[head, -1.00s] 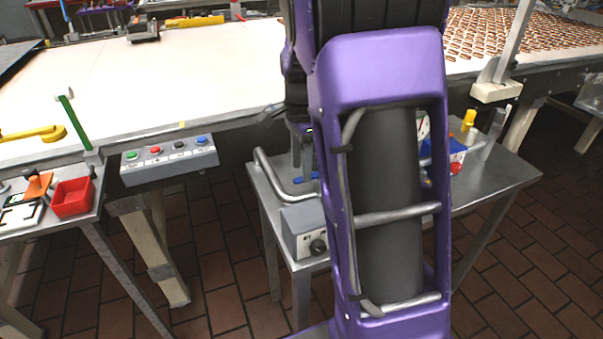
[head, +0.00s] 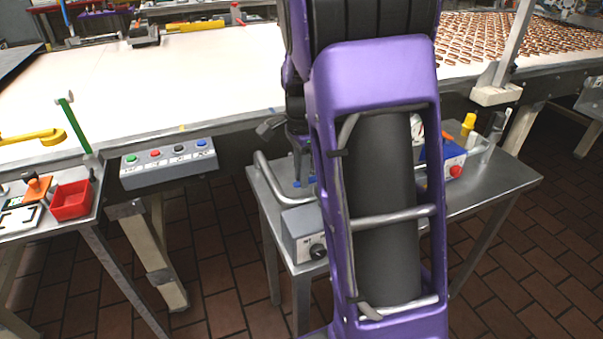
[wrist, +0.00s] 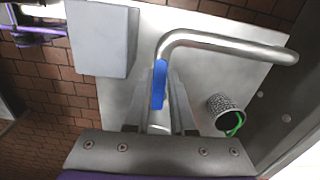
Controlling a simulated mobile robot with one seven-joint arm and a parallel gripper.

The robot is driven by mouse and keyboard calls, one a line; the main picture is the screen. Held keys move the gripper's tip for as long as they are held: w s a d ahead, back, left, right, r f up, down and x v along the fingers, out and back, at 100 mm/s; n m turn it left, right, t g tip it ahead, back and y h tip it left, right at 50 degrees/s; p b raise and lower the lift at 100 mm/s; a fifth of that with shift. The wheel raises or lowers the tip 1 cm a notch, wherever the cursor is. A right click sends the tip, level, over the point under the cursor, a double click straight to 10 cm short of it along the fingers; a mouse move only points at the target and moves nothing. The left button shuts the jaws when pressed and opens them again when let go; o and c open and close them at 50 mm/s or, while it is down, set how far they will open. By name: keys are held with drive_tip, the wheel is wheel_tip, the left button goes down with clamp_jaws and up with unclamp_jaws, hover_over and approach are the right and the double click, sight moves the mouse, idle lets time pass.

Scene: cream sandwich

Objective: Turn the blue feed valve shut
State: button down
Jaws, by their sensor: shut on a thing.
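The blue feed valve handle (wrist: 159,84) shows in the wrist view at the near end of a bent steel pipe (wrist: 225,40). My gripper (wrist: 160,100) is shut on the blue handle, with a finger on each side of it. In the head view the handle (head: 298,184) is a small blue patch beside my gripper (head: 301,165), above the small steel table. My purple arm hides most of the valve and the middle of that table in the head view.
A grey box with a black knob (head: 318,251) sits at the table's (head: 490,187) front edge. The bent pipe rises close to the gripper. A meshed cup with a green loop (wrist: 226,110) stands right of the fingers. The conveyor (head: 190,85) runs behind.

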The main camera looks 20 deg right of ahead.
drive_tip(key=shift+s, duration=0.1)
drive_tip(key=s+d+n+p, duration=0.2)
drive_tip(key=s+d+n, duration=0.2)
drive_tip(key=n, duration=1.3)
drive_tip(key=shift+s+d, duration=0.2)
drive_tip(key=shift+d, duration=0.25)
drive_tip(key=shift+r+n, duration=0.1)
drive_tip(key=shift+n, duration=0.2)
drive_tip(key=c, duration=0.8)
unclamp_jaws()
drive_tip(key=shift+o, duration=0.2)
wheel_tip(320, 180, up, 17)
drive_tip(key=p, duration=0.3)
drive_tip(key=shift+r, duration=0.2)
